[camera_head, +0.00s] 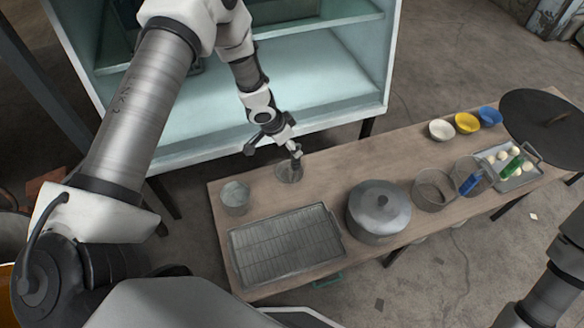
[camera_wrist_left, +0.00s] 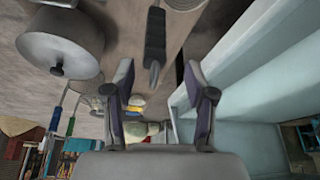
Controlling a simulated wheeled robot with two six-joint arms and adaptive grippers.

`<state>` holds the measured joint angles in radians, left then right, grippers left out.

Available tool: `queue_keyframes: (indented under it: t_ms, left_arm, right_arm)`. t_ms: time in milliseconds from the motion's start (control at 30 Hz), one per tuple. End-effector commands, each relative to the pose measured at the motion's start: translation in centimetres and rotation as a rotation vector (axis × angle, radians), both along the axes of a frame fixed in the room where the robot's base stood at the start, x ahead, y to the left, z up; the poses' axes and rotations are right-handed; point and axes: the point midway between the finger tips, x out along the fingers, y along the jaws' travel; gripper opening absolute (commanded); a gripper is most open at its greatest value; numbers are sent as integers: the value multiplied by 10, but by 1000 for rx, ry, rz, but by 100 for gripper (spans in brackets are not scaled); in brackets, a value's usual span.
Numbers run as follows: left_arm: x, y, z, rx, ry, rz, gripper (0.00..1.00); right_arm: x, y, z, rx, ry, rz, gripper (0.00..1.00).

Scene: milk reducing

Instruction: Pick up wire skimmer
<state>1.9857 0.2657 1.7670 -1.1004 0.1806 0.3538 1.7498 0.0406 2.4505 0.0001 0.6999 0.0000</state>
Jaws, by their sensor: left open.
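The wire skimmer shows in the head view as a round, greyish disc (camera_head: 289,174) near the back edge of the wooden table, partly covered by my left arm's end. In the left wrist view, a dark handle (camera_wrist_left: 155,48), apparently the skimmer's, points between the fingers from the top of the picture. My left gripper (camera_head: 275,133) is above the table by the skimmer. Its two fingers are spread wide in the left wrist view (camera_wrist_left: 158,80), with nothing visibly clamped. Whether they touch the handle, I cannot tell. My right gripper is out of view; only part of that arm shows.
A lidded pot (camera_head: 378,210), a wire-rack tray (camera_head: 238,247) and a glass container (camera_head: 235,196) stand nearby on the table (camera_head: 325,178). Clear bowls (camera_head: 430,190), small coloured bowls (camera_head: 466,123) and a black lid (camera_head: 545,122) are farther right. A pale cabinet (camera_head: 330,75) stands behind.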

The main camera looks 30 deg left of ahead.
Motion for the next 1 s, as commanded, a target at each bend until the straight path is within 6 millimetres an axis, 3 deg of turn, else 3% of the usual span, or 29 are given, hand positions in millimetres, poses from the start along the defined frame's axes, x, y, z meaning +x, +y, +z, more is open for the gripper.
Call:
queue_keyframes:
  t_ms: [267, 533, 700, 1000]
  left_arm:
    - [11, -14, -45, 0, 0, -1, 56]
    - [13, -15, -48, -1, -1, 1, 56]
    - [13, -15, -48, 0, -1, 0, 0]
    - [13, -15, -47, -1, -2, 0, 0]
  right_arm:
    - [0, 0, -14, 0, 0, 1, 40]
    - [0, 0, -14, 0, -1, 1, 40]
    - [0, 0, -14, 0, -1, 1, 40]
    - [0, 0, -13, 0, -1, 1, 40]
